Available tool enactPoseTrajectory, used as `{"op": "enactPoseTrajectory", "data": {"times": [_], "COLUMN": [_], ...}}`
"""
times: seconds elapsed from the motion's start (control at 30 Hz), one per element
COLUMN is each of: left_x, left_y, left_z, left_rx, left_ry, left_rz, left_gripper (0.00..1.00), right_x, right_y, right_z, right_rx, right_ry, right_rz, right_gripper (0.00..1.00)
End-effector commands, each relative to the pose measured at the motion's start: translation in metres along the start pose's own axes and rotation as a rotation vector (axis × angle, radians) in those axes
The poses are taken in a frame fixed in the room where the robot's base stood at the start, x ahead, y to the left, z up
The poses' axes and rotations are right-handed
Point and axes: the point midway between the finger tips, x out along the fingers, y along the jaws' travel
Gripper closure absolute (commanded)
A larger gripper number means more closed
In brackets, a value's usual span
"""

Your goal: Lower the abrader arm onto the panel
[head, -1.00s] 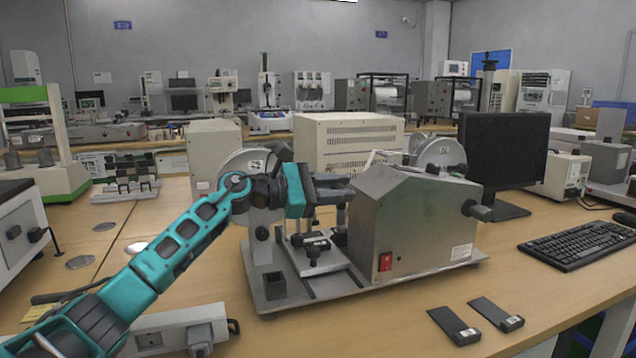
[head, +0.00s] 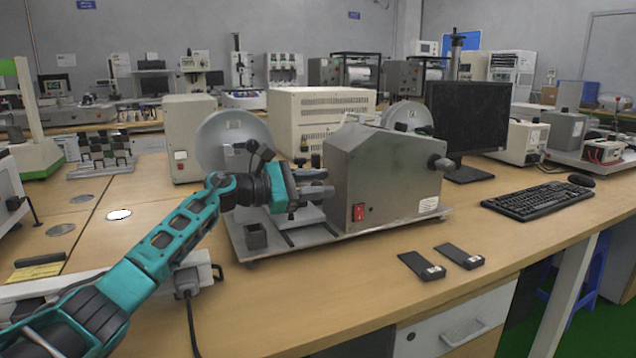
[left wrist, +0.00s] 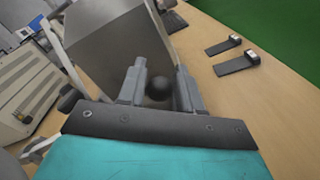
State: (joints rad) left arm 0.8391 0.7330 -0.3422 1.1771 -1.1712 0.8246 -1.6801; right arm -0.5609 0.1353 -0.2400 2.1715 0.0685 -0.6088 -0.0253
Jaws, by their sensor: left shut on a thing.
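The abrader (head: 385,180) is a grey metal machine with a red switch, standing on a flat base plate (head: 345,238) on the bench. My left gripper (head: 325,190) is low at the left side of its housing. In the left wrist view, its fingers (left wrist: 160,90) are on either side of a dark round knob (left wrist: 158,88), which I take to be the abrader arm's end. The gripper is shut on it. The panel and most of the abrader arm are hidden behind my gripper, so I cannot tell whether they touch. My right gripper is not in view.
A monitor (head: 467,125) and keyboard (head: 537,200) stand to the right. Two small black blocks, one a dark flat piece (head: 421,265), lie in front. A beige box (head: 318,118) stands behind. The bench front is mostly clear.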

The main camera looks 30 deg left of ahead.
Motion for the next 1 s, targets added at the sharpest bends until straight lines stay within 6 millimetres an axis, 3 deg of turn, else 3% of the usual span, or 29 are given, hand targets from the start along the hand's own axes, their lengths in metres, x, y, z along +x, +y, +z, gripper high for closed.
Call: {"op": "enactPoseTrajectory", "data": {"times": [0.23, 0.27, 0.4, 0.77, 1.0], "left_x": [0.001, 0.001, 0.001, -0.008, -0.055], "left_y": [-0.003, -0.003, -0.002, 0.000, -0.001], "left_z": [-0.004, -0.004, -0.003, -0.002, -0.003], "left_rx": [-0.014, -0.013, -0.009, -0.003, -0.003], "left_ry": [0.004, 0.005, 0.004, 0.005, 0.010], "left_rz": [-0.007, -0.006, -0.004, 0.000, -0.001], "left_gripper": [1.00, 0.63, 0.50, 0.50, 0.50], "right_x": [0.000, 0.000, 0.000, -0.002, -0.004], "right_y": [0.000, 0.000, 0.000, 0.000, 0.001], "right_z": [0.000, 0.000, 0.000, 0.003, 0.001], "right_rx": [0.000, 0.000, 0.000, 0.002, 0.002], "right_ry": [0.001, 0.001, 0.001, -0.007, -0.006], "right_rz": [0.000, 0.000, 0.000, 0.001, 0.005], "right_gripper": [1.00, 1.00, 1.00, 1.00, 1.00]}}
